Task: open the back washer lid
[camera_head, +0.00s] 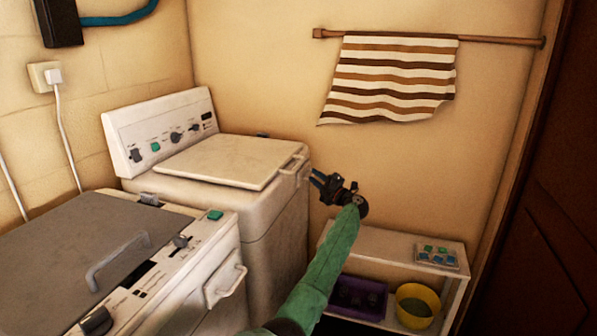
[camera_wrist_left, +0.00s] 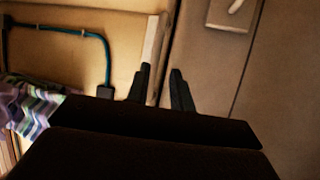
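The back washer (camera_head: 272,215) is white, with a control panel (camera_head: 165,128) along its rear left edge. Its white lid (camera_head: 220,160) lies flat and closed, with a bar handle (camera_head: 292,163) at its right edge. My left gripper (camera_head: 316,182) is just right of the handle and slightly lower in the picture, its fingers pointing toward the washer. In the left wrist view the two dark fingers (camera_wrist_left: 160,72) stand apart with a gap between them, near a pale edge strip (camera_wrist_left: 153,50). I cannot tell whether they touch it. My right gripper is out of view.
A front washer (camera_head: 225,265) with a grey lid (camera_head: 70,250) and handle stands at the lower left. A low white shelf (camera_head: 385,245) with a purple bin (camera_head: 358,296) and yellow bowl (camera_head: 418,303) is at the right. A striped towel (camera_head: 390,78) hangs on the wall.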

